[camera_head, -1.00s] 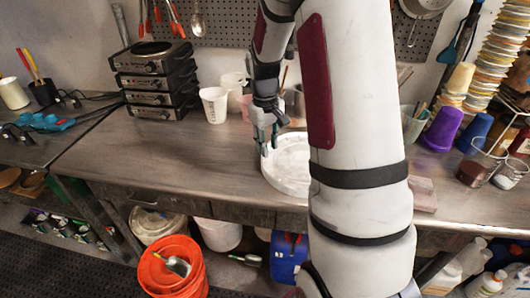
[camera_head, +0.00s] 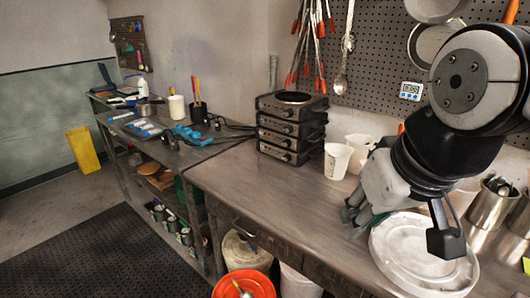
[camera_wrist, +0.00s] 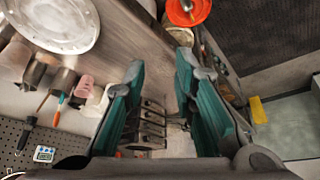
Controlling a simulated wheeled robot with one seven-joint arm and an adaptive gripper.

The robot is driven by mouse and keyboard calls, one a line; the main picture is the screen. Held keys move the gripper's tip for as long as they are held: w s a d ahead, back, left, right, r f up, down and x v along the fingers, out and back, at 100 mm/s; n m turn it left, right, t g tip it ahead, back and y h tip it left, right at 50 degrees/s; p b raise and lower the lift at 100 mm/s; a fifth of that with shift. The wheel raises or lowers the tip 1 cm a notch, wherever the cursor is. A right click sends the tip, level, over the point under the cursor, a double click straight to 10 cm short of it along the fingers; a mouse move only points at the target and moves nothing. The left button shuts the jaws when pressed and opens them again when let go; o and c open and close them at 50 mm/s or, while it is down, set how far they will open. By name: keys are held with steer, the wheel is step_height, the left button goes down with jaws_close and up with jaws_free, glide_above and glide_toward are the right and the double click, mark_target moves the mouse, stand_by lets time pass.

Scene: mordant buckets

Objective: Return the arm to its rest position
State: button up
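My gripper (camera_head: 400,226) is at the right of the head view, above the wooden bench, in front of or over the round white lid-like disc (camera_head: 408,262). In the wrist view, its two teal-padded fingers (camera_wrist: 160,68) stand apart with nothing held between them. My arm is bent, with a dark joint and a grey-white round cap at the upper right of the head view. The rest of the arm is out of frame there. The white disc also shows at the upper left of the wrist view (camera_wrist: 52,20).
Stacked black hot plates (camera_head: 291,128) and white cups (camera_head: 337,160) stand at the bench's back. Metal containers (camera_head: 490,205) are at the right. An orange bucket (camera_head: 243,285) is below the front edge. The bench (camera_head: 250,185) is clear left of the disc.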

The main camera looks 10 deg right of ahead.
steer(key=shift+s+a+t, duration=0.15)
steer(key=shift+s+a, duration=0.15)
steer(key=shift+s, duration=0.25)
steer(key=shift+s+a+t, duration=0.15)
steer(key=shift+s+a, duration=0.1)
steer(key=shift+s, duration=0.25)
